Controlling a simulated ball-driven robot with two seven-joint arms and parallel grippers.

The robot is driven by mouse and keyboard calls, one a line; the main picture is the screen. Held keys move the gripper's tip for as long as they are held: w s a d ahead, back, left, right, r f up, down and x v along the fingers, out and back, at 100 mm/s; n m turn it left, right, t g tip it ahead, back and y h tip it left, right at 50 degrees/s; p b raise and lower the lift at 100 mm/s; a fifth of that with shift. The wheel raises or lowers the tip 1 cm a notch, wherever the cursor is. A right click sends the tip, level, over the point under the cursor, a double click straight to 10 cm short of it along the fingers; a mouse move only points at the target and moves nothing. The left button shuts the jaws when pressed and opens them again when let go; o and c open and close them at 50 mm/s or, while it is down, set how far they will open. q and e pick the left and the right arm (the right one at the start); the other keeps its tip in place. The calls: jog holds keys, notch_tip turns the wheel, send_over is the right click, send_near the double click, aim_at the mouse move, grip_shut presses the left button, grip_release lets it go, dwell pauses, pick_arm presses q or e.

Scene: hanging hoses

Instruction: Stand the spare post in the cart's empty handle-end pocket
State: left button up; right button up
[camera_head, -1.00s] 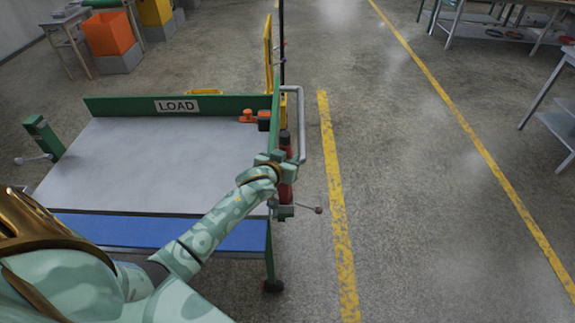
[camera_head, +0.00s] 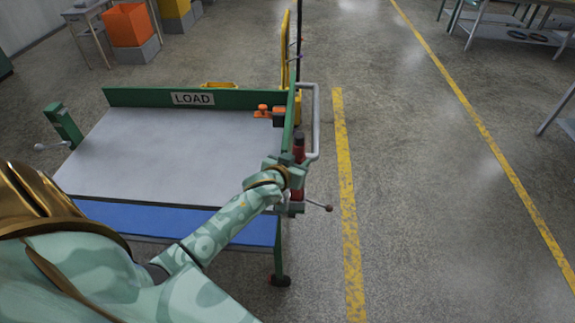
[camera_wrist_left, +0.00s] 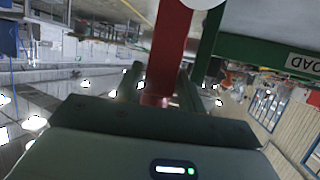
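The green-framed cart (camera_head: 150,160) has a grey deck and a LOAD sign on its far board. A red post (camera_head: 299,147) with dark bands stands upright at the cart's right side, near the bent grey handle bar (camera_head: 316,120). My left gripper (camera_head: 292,174) is at this post, with a finger on either side. In the left wrist view the red post (camera_wrist_left: 168,55) runs between the two fingers (camera_wrist_left: 160,85); whether both touch it is unclear. My right gripper is out of view.
A lever with a round knob (camera_head: 328,207) sticks out right below the gripper. An orange part (camera_head: 263,111) sits at the deck's far right corner. A green corner piece (camera_head: 65,125) stands at left. The floor right of the cart is clear, with yellow lines (camera_head: 345,180).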

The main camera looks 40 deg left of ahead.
pick_arm(q)
jog(key=p+v, duration=0.1)
jog(key=v, duration=0.8)
jog(key=shift+p, duration=0.35)
jog(key=s+d+f+m+h, duration=0.2)
jog(key=d+f, duration=0.4)
jog(key=s+d+f+m+g, duration=0.15)
jog(key=s+f, duration=0.25)
jog(key=f, duration=0.4)
jog(key=s+d+f+m+g, duration=0.1)
jog(key=s+f+g, duration=0.3)
jog(key=f, duration=0.5)
jog(key=s+f+g, duration=0.2)
jog(key=s+f, duration=0.3)
jog(key=s, duration=0.5)
jog(key=s+a+f+g, duration=0.1)
jog(key=s+f+g, duration=0.1)
jog(key=s+f, duration=0.4)
jog(key=s+f+m+g, duration=0.1)
jog(key=s+f, duration=0.5)
jog(key=s, duration=1)
jog(key=shift+a+f+g, duration=0.25)
jog(key=shift+a+g, duration=0.1)
jog(key=shift+g, duration=0.5)
jog(key=f+b, duration=0.3)
jog(key=shift+s+f+b, duration=0.25)
jog(key=shift+f+b, duration=0.1)
jog(key=shift+b, duration=0.05)
